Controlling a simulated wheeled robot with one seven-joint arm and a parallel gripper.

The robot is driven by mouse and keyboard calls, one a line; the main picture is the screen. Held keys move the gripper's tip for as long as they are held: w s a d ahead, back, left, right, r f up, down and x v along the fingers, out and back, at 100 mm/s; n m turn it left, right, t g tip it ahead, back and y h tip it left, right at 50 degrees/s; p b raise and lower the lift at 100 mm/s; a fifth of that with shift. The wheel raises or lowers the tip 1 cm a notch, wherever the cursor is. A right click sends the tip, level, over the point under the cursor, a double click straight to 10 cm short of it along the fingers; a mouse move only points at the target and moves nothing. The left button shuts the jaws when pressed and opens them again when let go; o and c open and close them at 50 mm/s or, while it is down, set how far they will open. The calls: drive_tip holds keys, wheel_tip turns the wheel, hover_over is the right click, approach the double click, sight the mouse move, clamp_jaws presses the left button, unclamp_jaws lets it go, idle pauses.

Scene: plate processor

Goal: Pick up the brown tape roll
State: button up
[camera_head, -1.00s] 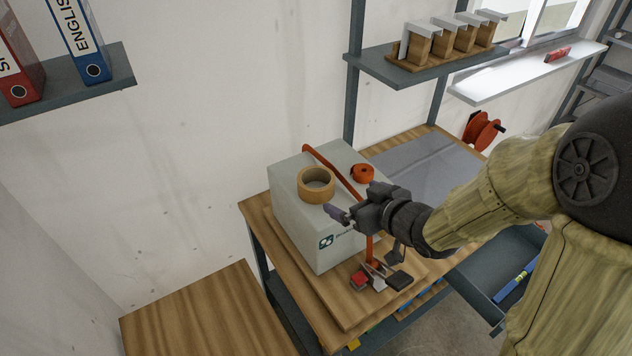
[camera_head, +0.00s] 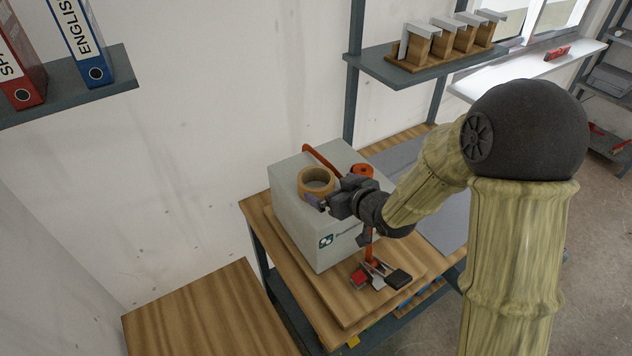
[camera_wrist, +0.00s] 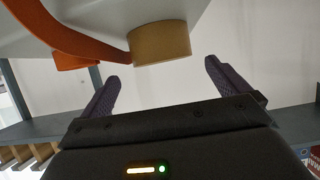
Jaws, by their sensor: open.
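The brown tape roll (camera_head: 318,180) lies flat on top of a grey box (camera_head: 297,222), near its front left part.
An orange strap (camera_head: 322,158) runs over the box, close to the roll. A strap buckle tool (camera_head: 378,275) is at the box's front. A shelf with wooden blocks (camera_head: 440,62) hangs behind.

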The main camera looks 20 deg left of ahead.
sight(326, 187)
drive_tip(key=x, duration=0.3)
drive_tip(key=shift+w+a+f+p, duration=0.1)
drive_tip(key=shift+w+a+p, duration=0.05)
drive_tip(key=shift+p, duration=0.2)
drive_tip(key=shift+f+p+x, duration=0.25)
drive_tip(key=shift+p+x, duration=0.95)
drive_tip(key=shift+x, duration=1.45)
drive_tip(key=shift+r, duration=0.1)
drive_tip(key=shift+c, duration=0.2)
drive_tip(key=c, duration=0.9)
drive_tip(key=shift+o, duration=0.2)
drive_tip(key=shift+r, duration=0.1)
